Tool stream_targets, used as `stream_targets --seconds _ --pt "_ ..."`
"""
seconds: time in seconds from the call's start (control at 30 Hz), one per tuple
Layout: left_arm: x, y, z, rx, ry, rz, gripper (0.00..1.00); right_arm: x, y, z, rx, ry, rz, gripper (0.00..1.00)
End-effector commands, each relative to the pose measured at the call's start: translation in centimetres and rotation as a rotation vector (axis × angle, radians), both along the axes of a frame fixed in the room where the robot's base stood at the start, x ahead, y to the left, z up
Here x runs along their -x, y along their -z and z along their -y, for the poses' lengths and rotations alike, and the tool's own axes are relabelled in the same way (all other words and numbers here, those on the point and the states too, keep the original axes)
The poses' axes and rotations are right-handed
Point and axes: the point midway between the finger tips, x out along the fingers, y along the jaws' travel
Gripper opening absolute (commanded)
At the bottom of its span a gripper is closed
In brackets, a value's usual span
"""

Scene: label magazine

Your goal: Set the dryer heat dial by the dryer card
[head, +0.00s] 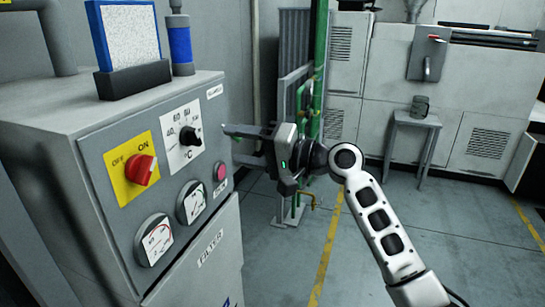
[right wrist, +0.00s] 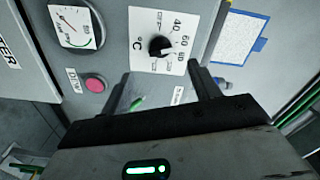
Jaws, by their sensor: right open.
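The heat dial (head: 190,136) is a black knob on a white °C scale plate on the front of the grey cabinet. It also shows in the right wrist view (right wrist: 160,46), where numbers such as 40 and 60 are legible; its exact setting is too small to tell. The dryer card (head: 130,35) seems to be the blue-edged, speckled white panel in a black holder on the cabinet top; I cannot read it. My right gripper (head: 231,143) is open and empty. Its fingers point at the panel, right of the dial and apart from it. My left gripper is not in view.
On the same panel are a red ON/OFF switch (head: 141,170) on yellow, two gauges (head: 154,240) and a pink button (head: 221,171). A blue-banded bottle (head: 180,45) stands beside the card. A stool (head: 412,135) and grey cabinets stand behind; floor is clear at right.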

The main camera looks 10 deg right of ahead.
Motion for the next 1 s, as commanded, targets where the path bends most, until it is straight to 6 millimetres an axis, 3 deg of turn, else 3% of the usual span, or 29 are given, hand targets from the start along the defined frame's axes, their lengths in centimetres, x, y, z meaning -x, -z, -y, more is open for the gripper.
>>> stream_targets --seconds 0.1,0.3,0.77,0.87,0.97,1.0 --pt "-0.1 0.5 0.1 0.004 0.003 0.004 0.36 1.5 0.3 2.4 0.003 0.003 0.000 0.62" --pt "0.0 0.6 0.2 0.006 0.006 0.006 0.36 3.2 0.2 4.8 0.000 0.000 -0.001 0.62" --pt "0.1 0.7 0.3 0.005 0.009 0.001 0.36 3.8 0.0 5.6 0.000 0.000 -0.001 0.62" --pt "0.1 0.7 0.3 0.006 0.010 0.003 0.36 3.7 1.2 5.5 0.014 0.014 -0.007 0.62" --pt "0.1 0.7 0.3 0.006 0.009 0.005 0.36 3.8 4.6 5.4 0.067 0.061 -0.017 0.62" --pt "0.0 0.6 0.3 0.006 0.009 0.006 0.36 3.9 6.7 5.4 0.103 0.091 -0.021 0.62"
